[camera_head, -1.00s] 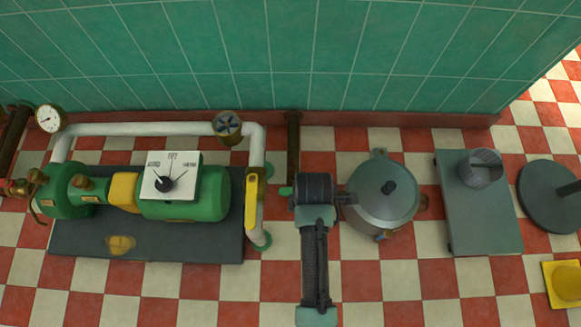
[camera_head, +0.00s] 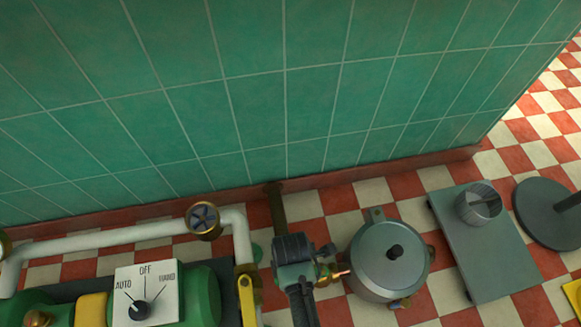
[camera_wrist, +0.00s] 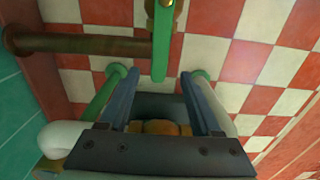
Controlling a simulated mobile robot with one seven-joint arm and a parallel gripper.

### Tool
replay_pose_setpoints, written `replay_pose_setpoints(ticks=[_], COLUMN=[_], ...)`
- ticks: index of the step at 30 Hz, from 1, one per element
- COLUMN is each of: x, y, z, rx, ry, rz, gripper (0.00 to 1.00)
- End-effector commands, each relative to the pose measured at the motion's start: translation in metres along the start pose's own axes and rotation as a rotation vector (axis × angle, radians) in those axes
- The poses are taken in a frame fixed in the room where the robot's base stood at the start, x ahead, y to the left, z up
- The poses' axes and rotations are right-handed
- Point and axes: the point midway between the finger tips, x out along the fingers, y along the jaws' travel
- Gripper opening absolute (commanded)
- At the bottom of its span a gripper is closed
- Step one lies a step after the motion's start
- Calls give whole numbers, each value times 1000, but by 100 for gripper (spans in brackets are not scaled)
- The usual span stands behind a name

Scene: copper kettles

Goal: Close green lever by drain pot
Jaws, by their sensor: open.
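The green lever (camera_wrist: 161,42) shows in the wrist view as a straight bar pointing down from a brass fitting at the top edge. My gripper (camera_wrist: 162,76) is open, its two dark fingers on either side of the lever's lower end in that view. Whether a finger touches the lever cannot be told. In the head view my wrist hides the lever and my fingertips. The grey lidded drain pot (camera_head: 373,267) stands on the floor just right of my arm, with a copper fitting (camera_head: 334,275) between them.
A brown pipe (camera_head: 277,207) runs from the wall behind my wrist. Left are a white pipe with a yellow lever (camera_head: 247,298) and a green pump (camera_head: 206,292) with a dial. A grey platform (camera_head: 490,264) stands right of the pot. The tiled wall is close behind.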

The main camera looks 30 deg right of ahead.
Motion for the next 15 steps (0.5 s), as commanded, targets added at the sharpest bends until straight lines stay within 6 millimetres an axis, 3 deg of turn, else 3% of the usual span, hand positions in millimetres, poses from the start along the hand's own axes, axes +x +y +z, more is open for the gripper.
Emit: replay_pose_setpoints(ticks=[1,6,15], x=[17,42,60], y=[0,0,0], z=[0,0,0], rx=[0,0,-1], ry=[0,0,0], rz=[0,0,0], gripper=[65,65,65])
